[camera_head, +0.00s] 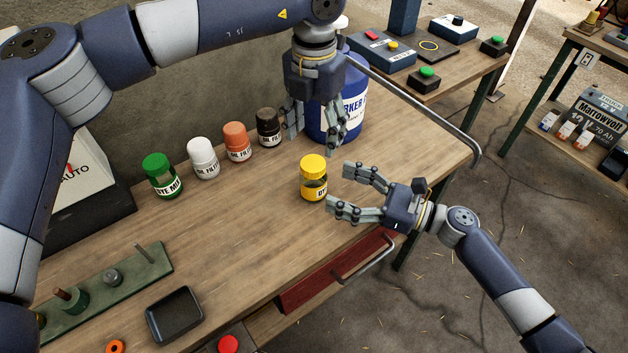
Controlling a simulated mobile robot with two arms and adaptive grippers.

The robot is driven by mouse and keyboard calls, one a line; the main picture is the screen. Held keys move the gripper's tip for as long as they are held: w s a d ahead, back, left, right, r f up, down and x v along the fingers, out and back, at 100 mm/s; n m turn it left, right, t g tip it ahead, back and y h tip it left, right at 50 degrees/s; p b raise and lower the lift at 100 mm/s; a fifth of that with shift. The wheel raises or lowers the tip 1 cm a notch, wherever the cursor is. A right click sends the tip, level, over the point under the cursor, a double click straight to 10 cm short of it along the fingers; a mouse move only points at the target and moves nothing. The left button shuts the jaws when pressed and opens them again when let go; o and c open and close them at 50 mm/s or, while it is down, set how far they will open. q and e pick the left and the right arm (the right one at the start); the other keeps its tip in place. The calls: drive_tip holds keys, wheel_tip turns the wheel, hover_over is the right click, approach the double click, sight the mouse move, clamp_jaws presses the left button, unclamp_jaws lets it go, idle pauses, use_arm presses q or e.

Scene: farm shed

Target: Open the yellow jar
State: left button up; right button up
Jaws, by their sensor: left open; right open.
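My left gripper (312,138) points down from above, open and empty, above and behind the lid. My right gripper (340,186) comes in from the right, open, its fingers pointing left at the jar. Its lower finger is close to the jar's right side; I cannot tell whether it touches.
A green-lidded jar (162,176), white jar (203,158), orange jar (237,142) and black jar (268,127) stand in a row behind. A large blue container (353,120) is close behind my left gripper. A black tray (174,315) lies front left. The table's middle is clear.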

sight(325, 181)
use_arm(q)
drive_tip(key=shift+w+a+f, duration=0.15)
drive_tip(key=shift+w+f, duration=0.05)
drive_tip(key=shift+w, duration=0.2)
use_arm(e)
drive_tip(key=x, duration=0.6)
drive_tip(key=shift+w+d+f, duration=0.1)
drive_tip(key=shift+w, duration=0.15)
use_arm(q)
drive_tip(key=shift+s+r, duration=0.1)
use_arm(e)
drive_tip(key=shift+a, duration=0.35)
drive_tip(key=shift+w, duration=0.15)
